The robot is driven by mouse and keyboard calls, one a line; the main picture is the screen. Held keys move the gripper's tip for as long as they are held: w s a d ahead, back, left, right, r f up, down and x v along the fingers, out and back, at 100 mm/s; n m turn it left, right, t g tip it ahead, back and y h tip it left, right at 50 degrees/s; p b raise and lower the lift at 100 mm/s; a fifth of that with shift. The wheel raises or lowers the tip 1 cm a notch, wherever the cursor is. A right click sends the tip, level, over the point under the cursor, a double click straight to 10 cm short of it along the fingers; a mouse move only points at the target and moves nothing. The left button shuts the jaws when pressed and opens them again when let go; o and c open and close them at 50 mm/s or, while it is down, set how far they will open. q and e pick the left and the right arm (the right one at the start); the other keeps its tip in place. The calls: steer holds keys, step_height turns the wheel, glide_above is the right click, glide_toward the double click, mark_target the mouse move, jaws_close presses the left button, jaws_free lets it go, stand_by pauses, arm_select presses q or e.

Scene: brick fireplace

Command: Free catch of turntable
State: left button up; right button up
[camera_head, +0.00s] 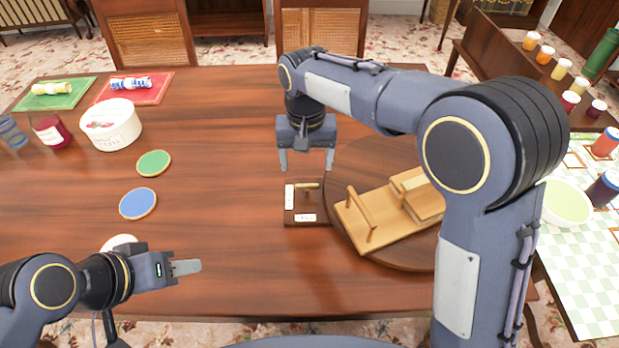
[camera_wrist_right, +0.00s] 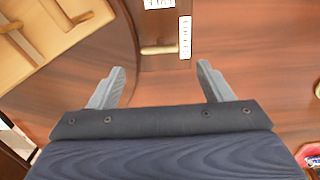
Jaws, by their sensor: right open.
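The turntable (camera_head: 345,203) is a round dark wooden disc on the right part of the table, with a pale wooden rack (camera_head: 366,240) on it. The catch (camera_head: 294,217) is a small dark wooden plate at the disc's left edge, with a brass lever (camera_head: 308,186) and two white labels. In the right wrist view the lever (camera_wrist_right: 160,50) lies just beyond the fingertips. My right gripper (camera_head: 307,163) is open and empty above and behind the catch, apart from the lever; its fingers also show in the wrist view (camera_wrist_right: 160,72). My left gripper (camera_head: 190,267) is low at the front left, holding nothing visible.
Blue (camera_head: 138,203) and green (camera_head: 153,163) coasters, a white tub (camera_head: 110,125) and a red jar (camera_head: 52,132) stand at left. My right arm hides part of the turntable. A shelf with jars (camera_head: 545,55) is at right. The table's middle is clear.

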mark_target(307, 185)
step_height(307, 185, down, 7)
steer(key=shift+r+b, duration=0.15)
steer(key=shift+b, duration=0.25)
steer(key=c, duration=1)
